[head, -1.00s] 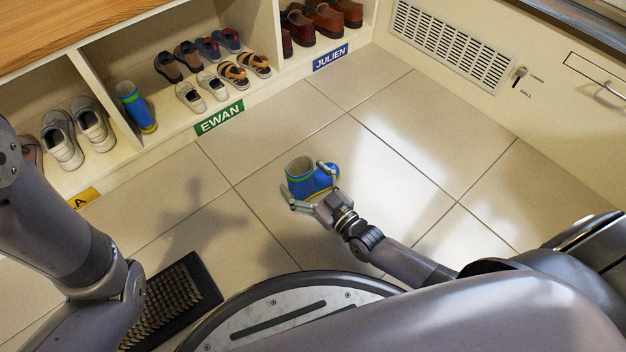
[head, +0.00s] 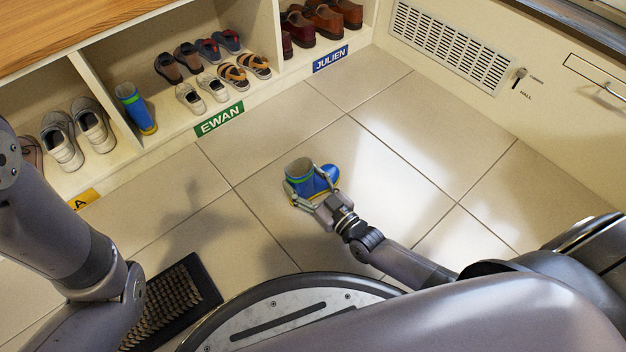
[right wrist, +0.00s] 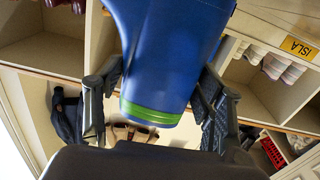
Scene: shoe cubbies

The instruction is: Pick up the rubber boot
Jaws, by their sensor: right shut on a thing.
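The rubber boot (head: 318,180) is blue with a green band near its open top and a yellow sole. In the head view it is on or just above the tiled floor in front of the cubbies; I cannot tell which. My right gripper (head: 311,192) has its fingers on both sides of the boot, shut on it. In the right wrist view the boot's blue shaft (right wrist: 165,55) fills the space between the fingers of the right gripper (right wrist: 160,105). Only part of my left arm shows at the left of the head view; its gripper is not in view.
A matching blue boot (head: 135,107) stands in the cubby labelled EWAN (head: 219,119), beside several shoes and sandals. Other shoes fill the neighbouring cubbies. A dark brush mat (head: 172,302) lies at the lower left. The floor to the right (head: 400,150) is clear.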

